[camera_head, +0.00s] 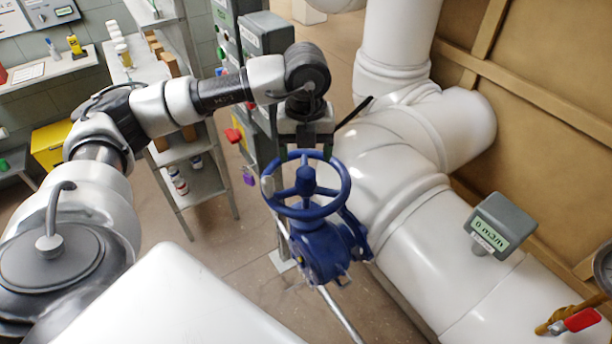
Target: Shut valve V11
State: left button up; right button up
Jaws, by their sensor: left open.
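A blue valve with a round handwheel (305,211) and a blue body (322,258) sits in the middle of the head view, next to the large white pipe. I see no readable tag, so I cannot tell whether it is V11. My left arm comes in from the left, and my left gripper (305,148) points down at the far rim of the handwheel. The gripper is open. Its fingertips are partly hidden, and I cannot tell whether they touch the rim. My right gripper is not in view.
The thick white pipe (425,235) runs along the right and carries a grey meter (497,226) reading 0. A red-handled valve (577,321) is at bottom right. Grey shelves (203,184) and a control cabinet (263,35) stand behind my left arm. Bare floor (190,232) lies left of the valve.

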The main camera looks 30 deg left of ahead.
aim_at(305, 173)
pick_arm(q)
jog(key=n, duration=0.5)
jog(key=shift+n, duration=0.4)
jog(key=n, duration=0.4)
jog(key=shift+n, duration=0.3)
notch_tip(305, 173, down, 7)
jog(key=b, duration=0.6)
jog(key=shift+s, duration=0.2)
